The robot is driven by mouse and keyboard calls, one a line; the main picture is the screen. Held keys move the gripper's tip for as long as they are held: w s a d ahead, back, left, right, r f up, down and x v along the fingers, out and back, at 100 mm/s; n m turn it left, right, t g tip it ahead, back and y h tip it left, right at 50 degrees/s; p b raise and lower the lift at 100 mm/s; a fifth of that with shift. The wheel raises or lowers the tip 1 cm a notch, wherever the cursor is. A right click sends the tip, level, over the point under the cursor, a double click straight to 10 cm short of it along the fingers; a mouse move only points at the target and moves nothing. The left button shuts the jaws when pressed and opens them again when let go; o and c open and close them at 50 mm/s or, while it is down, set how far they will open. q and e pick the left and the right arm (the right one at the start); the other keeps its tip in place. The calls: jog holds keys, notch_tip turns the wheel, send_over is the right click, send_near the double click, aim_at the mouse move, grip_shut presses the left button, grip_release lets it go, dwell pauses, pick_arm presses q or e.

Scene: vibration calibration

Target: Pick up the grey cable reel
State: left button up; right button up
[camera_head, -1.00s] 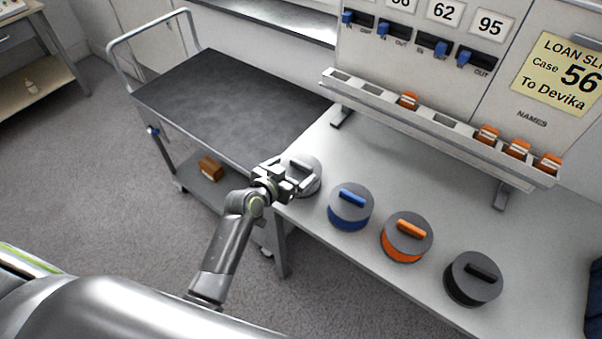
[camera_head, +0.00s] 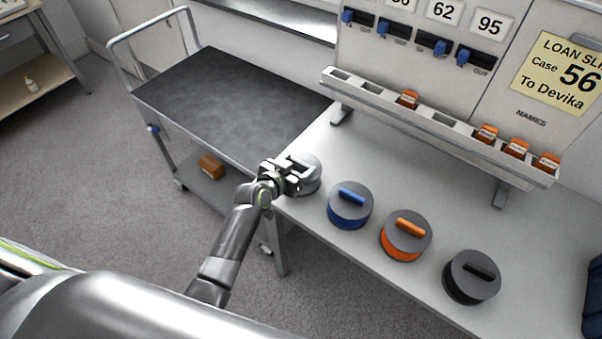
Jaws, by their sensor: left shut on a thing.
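The grey cable reel (camera_head: 309,183) is a round drum at the left end of the row of reels on the white bench. My left gripper (camera_head: 296,171) is at its top and shut on it, seemingly at the handle. The gripper covers the left part of the reel and most of its handle. I cannot tell whether the reel is clear of the bench. My right gripper is not in view.
To the right stand a blue reel (camera_head: 350,205), an orange reel (camera_head: 406,236) and a black reel (camera_head: 472,277). A dark-topped trolley (camera_head: 230,100) adjoins the bench (camera_head: 395,185) at the left. A slotted rail (camera_head: 440,128) with orange tags runs behind.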

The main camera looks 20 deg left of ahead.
pick_arm(q)
jog(key=c, duration=0.5)
jog(key=shift+c, duration=0.9)
jog(key=shift+r, duration=0.15)
